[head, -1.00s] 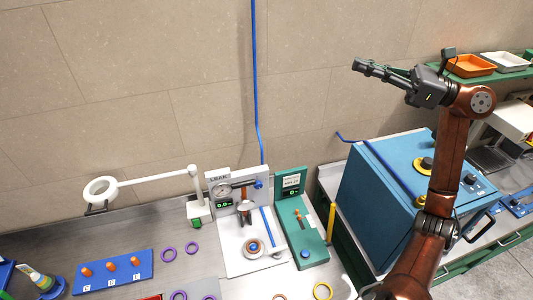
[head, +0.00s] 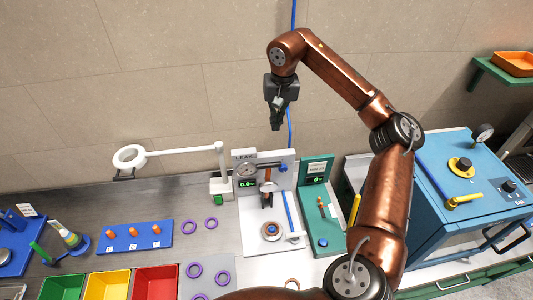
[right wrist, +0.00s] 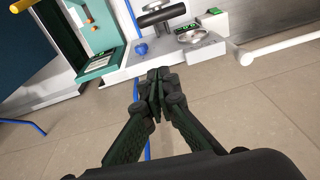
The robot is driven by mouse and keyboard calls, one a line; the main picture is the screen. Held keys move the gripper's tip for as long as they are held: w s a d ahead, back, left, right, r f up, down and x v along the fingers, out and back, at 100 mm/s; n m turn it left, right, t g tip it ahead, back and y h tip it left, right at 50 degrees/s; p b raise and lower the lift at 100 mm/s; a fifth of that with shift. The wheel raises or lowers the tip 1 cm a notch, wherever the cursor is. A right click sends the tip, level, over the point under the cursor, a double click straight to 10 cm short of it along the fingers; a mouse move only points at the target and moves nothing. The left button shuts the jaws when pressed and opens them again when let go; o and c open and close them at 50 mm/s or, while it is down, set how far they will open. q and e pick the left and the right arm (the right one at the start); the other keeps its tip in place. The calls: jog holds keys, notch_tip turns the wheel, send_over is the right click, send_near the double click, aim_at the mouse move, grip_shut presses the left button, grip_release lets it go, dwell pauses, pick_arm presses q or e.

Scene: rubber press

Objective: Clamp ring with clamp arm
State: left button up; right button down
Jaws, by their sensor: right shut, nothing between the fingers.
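The leak station (head: 249,222) stands on the bench with a gauge, a green display and a white base. A round nest with a brownish ring and blue centre (head: 271,231) sits on its base. An upright dark and copper clamp part (head: 267,196) stands behind the nest, apart from the ring. My right gripper (head: 276,126) is shut and empty, hanging fingers down above the station's back panel. In the right wrist view its fingertips (right wrist: 156,76) meet, and the station's gauge (right wrist: 194,36) and a black bar (right wrist: 162,14) show beyond. My left gripper is not in view.
A green station (head: 320,215) stands just right. A white ring-shaped magnifier lamp (head: 130,156) reaches left. Purple rings (head: 189,227) lie nearby. A blue peg board (head: 135,237) and coloured bins (head: 108,285) are left. A blue machine (head: 455,190) stands right.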

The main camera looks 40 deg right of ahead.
jog(key=shift+d+f+n, duration=0.25)
jog(key=shift+d+n, duration=0.05)
jog(key=shift+f, duration=0.1)
notch_tip(320, 180, down, 11)
jog(key=s+a+p, duration=0.1)
jog(key=s+p, duration=0.1)
jog(key=p, duration=0.1)
jog(key=shift+a+f, duration=0.15)
dwell(0.3)
jog(key=shift+s+h, duration=0.2)
jog(key=shift+h, duration=0.1)
